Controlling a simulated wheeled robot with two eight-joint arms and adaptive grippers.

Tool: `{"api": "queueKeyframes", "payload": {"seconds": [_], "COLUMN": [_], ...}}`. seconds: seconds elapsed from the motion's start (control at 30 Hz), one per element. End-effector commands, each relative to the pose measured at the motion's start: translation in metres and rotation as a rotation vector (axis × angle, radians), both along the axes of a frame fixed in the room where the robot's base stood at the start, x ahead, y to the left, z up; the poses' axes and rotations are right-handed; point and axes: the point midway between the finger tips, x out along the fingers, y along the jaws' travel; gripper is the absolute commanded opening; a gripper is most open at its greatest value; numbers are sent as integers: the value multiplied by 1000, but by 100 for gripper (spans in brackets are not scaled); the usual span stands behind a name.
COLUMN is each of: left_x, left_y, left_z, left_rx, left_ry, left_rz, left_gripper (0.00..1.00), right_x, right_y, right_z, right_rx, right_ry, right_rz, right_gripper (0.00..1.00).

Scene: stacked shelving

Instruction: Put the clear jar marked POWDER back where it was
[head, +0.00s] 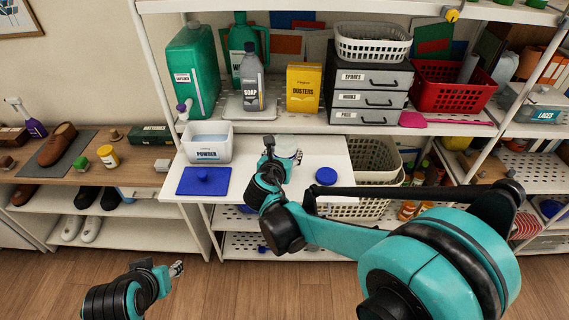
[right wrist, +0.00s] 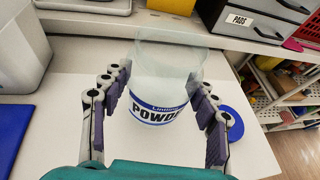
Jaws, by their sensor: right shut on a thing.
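The clear jar (right wrist: 168,70), with a blue-and-white label reading POWDER, stands between the purple-padded fingers of my right gripper (right wrist: 160,110), which is shut on it. In the head view the jar (head: 289,155) shows only in part behind my right gripper (head: 272,150), over the white pull-out board (head: 318,152). I cannot tell whether its base touches the board. A round blue lid (head: 326,176) lies on the board to its right. My left gripper (head: 175,268) is low at the left, away from the shelves; its fingers are too small to read.
A white tub (head: 207,155) also marked POWDER and a square blue lid (head: 204,181) are left on the board. Above are a SOAP bottle (head: 251,88), a DUSTERS box (head: 303,86), grey drawers (head: 368,85) and a red basket (head: 452,91). A cream basket (head: 374,160) stands right of the board.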

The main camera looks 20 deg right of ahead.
Motion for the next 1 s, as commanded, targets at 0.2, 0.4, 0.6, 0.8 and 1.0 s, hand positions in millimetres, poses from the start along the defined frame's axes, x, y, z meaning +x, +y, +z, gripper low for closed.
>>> {"api": "queueKeyframes", "payload": {"seconds": [0.2,0.4,0.6,0.8,1.0], "left_x": [0,0,0,0,0], "left_y": [0,0,0,0,0], "left_z": [-11,-11,-14,-14,-14], "left_rx": [0,0,0,0,0], "left_ry": [0,0,0,0,0], "left_rz": [0,0,0,0,0], "left_gripper": [40,40,40,40,40], "right_x": [0,0,0,-1,-1], "right_y": [0,0,0,0,0], "right_z": [-33,-36,-39,-39,-39], "right_rx": [0,0,0,0,0], "right_ry": [0,0,0,0,0], "right_rz": [0,1,1,1,1], "right_gripper": [24,24,24,80,80]}}
